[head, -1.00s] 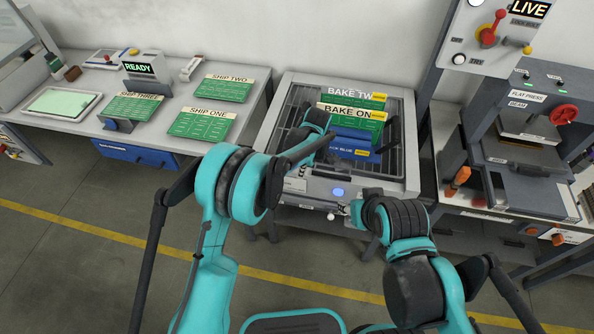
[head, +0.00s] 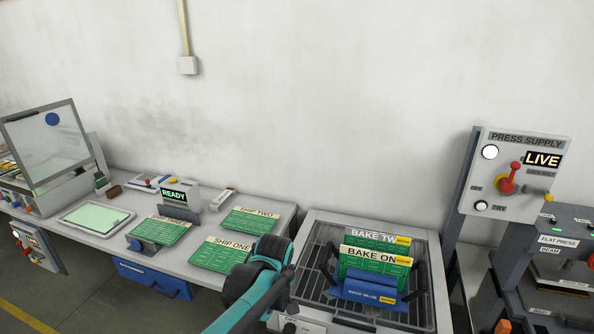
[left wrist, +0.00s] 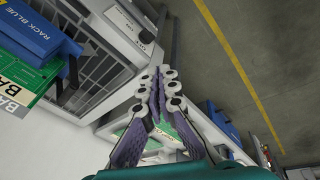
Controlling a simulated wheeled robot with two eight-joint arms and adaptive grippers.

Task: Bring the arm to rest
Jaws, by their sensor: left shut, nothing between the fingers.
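My left gripper (left wrist: 158,78) shows in the left wrist view, its two ribbed fingers together at the tips with nothing between them. It hangs in free air, with bench, rack and floor behind it. In the head view a teal and black arm link (head: 258,285) of mine rises from the bottom edge, between the bench and the wire basket. No gripper shows in the head view. My right gripper is in neither view.
A wire basket (head: 425,295) holds a blue rack (head: 372,291) with green boards BAKE ONE (head: 376,264) and BAKE TWO. On the left bench lie SHIP ONE (head: 220,254), SHIP TWO (head: 249,220) and SHIP THREE (head: 160,231). A press supply panel (head: 518,185) reads LIVE at the right.

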